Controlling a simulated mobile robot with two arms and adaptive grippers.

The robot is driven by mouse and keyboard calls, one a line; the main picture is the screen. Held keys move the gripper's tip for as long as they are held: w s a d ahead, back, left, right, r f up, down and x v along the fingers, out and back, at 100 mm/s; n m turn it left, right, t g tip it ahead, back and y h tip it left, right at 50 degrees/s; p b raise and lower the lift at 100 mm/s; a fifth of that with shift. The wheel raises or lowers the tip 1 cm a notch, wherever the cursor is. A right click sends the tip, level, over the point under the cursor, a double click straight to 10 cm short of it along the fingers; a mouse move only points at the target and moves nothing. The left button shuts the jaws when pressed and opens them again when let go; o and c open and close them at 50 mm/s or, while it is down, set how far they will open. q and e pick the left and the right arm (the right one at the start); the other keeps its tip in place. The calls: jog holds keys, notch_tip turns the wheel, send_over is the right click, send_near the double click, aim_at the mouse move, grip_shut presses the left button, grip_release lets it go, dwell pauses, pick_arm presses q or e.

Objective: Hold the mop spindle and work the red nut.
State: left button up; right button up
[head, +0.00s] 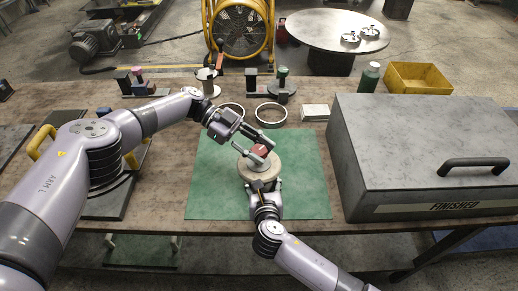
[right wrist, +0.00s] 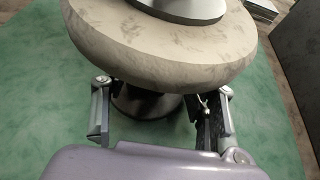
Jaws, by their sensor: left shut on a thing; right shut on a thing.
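The mop (head: 250,172), a thick beige polishing disc, stands over the green mat (head: 213,190). The red nut (head: 260,152) sits on top at its centre. My left gripper (head: 262,148) reaches in from the upper left and is shut on the red nut, partly covering it. My right gripper (head: 264,188) comes from the front, low, under the disc's near edge, and is shut on the spindle. In the right wrist view, the dark spindle (right wrist: 148,101) stands beneath the mop (right wrist: 160,52), between the right gripper's fingers (right wrist: 157,112). The disc hides the spindle's upper part; the nut is out of that view.
A large grey box marked FINISHED (head: 425,140) stands close on the right. Two metal rings (head: 271,113) and a small white block (head: 315,112) lie behind the mat. A green bottle (head: 369,78) and yellow bin (head: 418,77) stand at the back right. The mat's left side is clear.

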aim_at(259, 151)
pick_arm(q)
jog(key=shift+s+f+g, duration=0.1)
jog(key=shift+s+g, duration=0.05)
jog(key=shift+g, duration=0.15)
jog(key=o, duration=1.2)
notch_tip(259, 151, up, 10)
jog(key=shift+r, duration=0.1)
